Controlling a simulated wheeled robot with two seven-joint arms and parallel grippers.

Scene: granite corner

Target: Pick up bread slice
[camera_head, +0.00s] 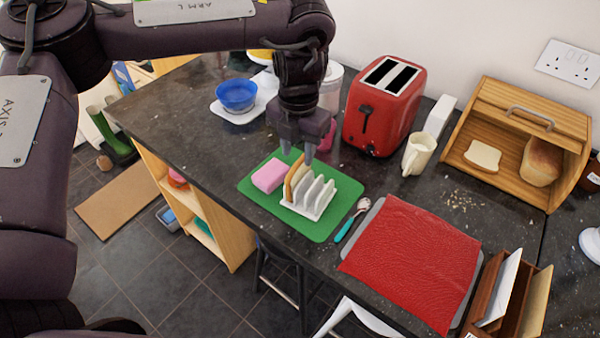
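My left gripper (297,152) points down over the green mat (258,192), with its two fingers apart. Its fingertips are at the back of a white toast rack (314,201). Brown bread slices (295,178) stand upright in the left end of the rack, just below the fingers. I cannot tell whether the fingers touch them. The rack's other slots look empty. Another bread slice (482,155) lies in the open wooden bread bin (503,190), beside a loaf (541,161). My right gripper is not in view.
A red toaster (383,107) and a cream mug (418,153) stand behind. A teal-handled spoon (352,220) and a red mat (410,260) lie right. A blue bowl (237,94) is at the back left.

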